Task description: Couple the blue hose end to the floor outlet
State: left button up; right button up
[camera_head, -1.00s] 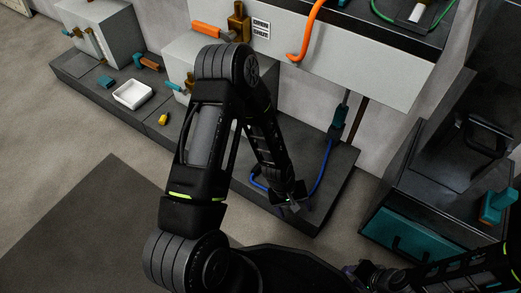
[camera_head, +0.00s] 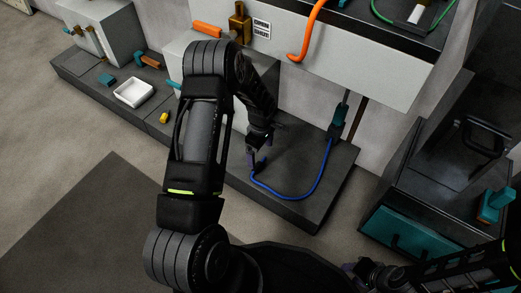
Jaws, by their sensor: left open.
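The blue hose (camera_head: 292,198) hangs from a dark teal-and-black fitting (camera_head: 338,119) and curves left across the dark plinth. Its free end lies directly below my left gripper (camera_head: 258,160), which is open and has purple fingertips. I cannot tell whether the fingers touch the hose or stand around it. I cannot make out the floor outlet; my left arm covers part of the plinth. My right gripper (camera_head: 357,270) is low at the right, partly cut off by my own body, away from the hose. Its jaws are too small and dark to read.
An orange hose (camera_head: 307,32) hangs on the pale hopper front above. A white tray (camera_head: 134,92) and a yellow piece (camera_head: 164,118) sit on the plinth at left. A dark cabinet with a teal drawer (camera_head: 408,236) stands at right.

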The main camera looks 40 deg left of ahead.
aim_at(261, 163)
pick_arm(q)
notch_tip(261, 163, down, 7)
jog(key=b, duration=0.2)
jog(key=shift+r+b, duration=0.1)
jog(key=shift+b, duration=0.25)
jog(key=c, duration=1.4)
jog(key=o, duration=1.4)
jog(key=shift+o, duration=0.2)
jog(key=shift+r, duration=0.1)
notch_tip(261, 163, up, 8)
jog(key=p, duration=0.3)
jog(key=shift+p, duration=0.3)
